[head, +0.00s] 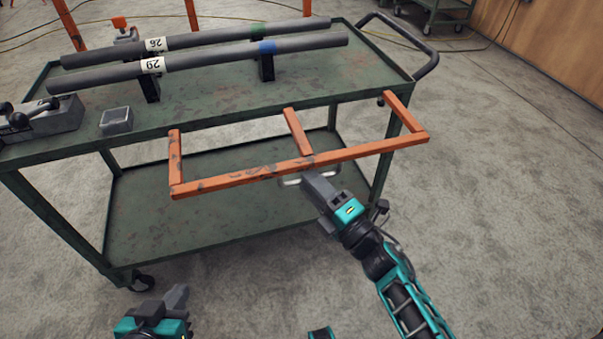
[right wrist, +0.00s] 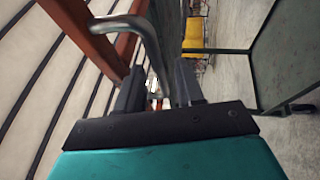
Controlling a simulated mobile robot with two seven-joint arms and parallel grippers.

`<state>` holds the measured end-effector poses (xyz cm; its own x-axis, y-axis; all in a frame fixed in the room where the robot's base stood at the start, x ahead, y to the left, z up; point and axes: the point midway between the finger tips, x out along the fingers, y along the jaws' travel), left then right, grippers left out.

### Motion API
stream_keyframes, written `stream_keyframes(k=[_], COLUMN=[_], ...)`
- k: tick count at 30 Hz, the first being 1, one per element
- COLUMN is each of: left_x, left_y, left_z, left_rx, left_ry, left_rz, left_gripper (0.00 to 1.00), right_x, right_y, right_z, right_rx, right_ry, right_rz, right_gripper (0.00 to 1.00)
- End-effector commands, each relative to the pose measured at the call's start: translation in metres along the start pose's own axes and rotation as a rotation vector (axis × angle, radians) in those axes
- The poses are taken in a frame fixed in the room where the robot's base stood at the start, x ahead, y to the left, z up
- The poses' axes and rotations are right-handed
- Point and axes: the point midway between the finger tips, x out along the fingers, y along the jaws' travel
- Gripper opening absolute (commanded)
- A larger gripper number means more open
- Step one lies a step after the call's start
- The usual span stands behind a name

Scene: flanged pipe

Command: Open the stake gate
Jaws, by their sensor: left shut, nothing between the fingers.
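The stake gate is an orange, scuffed steel frame (head: 240,178) along the near side of the green cart. Its long rail runs across, with several short bars going back toward the cart top. A pale metal loop handle (head: 290,181) sits on the rail near its middle; the bent handle also shows large in the right wrist view (right wrist: 152,42). My right gripper (head: 312,178) is at the handle. In the right wrist view its fingers (right wrist: 160,88) stand apart, with the handle's bar reaching between them. My left gripper (head: 178,298) is low in the head view, shut and empty, away from the gate.
The green cart (head: 215,112) carries two grey pipes (head: 205,48) on supports, a small grey box (head: 116,120) and a dark clamp-like fixture (head: 40,118) at left. Its lower shelf (head: 150,230) is bare. A push handle (head: 420,62) sticks out at right. Concrete floor (head: 500,220) is clear at right.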

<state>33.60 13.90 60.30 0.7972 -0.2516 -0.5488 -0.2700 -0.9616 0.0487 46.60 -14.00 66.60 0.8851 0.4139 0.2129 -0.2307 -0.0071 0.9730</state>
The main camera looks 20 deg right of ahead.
Motion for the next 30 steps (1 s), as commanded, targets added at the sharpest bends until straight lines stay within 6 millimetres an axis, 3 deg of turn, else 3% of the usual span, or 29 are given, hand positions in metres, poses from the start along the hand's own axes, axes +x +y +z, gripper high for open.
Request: stream_keyframes(k=[6, 18, 30], left_x=[0.002, 0.002, 0.002], left_y=[0.001, 0.002, 0.002], left_z=[0.003, 0.004, 0.002], left_rx=[0.0, 0.0, -0.001], left_ry=[-0.006, -0.008, -0.004], left_rz=[0.003, 0.006, 0.005], left_gripper=[0.0, 0.0, 0.0], right_x=[0.029, 0.035, 0.035], right_y=[-0.001, 0.0, 0.0], right_z=[0.0, 0.0, 0.0], right_rx=[0.001, 0.002, 0.002], right_ry=[-0.001, -0.001, -0.001], right_rz=[0.0, -0.001, -0.001], right_gripper=[0.37, 0.37, 0.0])
